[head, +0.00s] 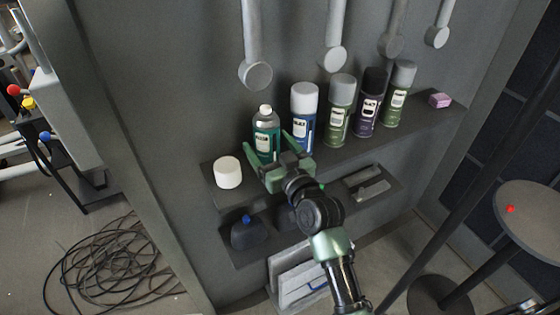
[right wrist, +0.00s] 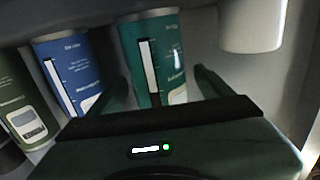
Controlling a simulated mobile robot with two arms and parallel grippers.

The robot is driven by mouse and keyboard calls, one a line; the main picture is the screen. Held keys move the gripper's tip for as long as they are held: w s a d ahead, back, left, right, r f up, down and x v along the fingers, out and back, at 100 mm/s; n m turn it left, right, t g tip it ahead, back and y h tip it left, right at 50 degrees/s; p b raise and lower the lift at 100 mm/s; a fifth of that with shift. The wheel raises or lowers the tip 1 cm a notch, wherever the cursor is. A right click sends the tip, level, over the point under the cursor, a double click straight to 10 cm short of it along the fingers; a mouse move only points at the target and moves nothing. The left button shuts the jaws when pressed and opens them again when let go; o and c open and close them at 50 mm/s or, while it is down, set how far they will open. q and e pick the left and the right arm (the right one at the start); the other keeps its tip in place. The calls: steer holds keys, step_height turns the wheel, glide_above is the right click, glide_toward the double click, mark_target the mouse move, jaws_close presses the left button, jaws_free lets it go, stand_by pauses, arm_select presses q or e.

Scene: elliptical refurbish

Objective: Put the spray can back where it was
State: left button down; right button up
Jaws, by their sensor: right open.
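A teal spray can (head: 265,135) with a bare silver top stands upright at the left of the row on the upper shelf (head: 330,153). My right gripper (head: 276,142) is open, with its fingers on either side of this can. In the right wrist view the teal can (right wrist: 155,60) shows between the spread green fingers (right wrist: 162,85), with a gap on the finger at the right. Whether the other finger touches is unclear. A white cap (head: 228,172) sits on the shelf left of the can. My left gripper is not in view.
A blue can with a white cap (head: 304,115) stands close right of the teal can, then several more cans. A pink block (head: 440,100) lies at the shelf's right end. A lower shelf (head: 255,250) holds a dark bottle (head: 249,233). Grey pipes (head: 252,45) hang above.

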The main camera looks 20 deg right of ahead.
steer(key=s+d+b, duration=0.1)
steer(key=s, duration=0.7)
steer(key=shift+s+d+b, duration=0.15)
steer(key=shift+d+b, duration=0.15)
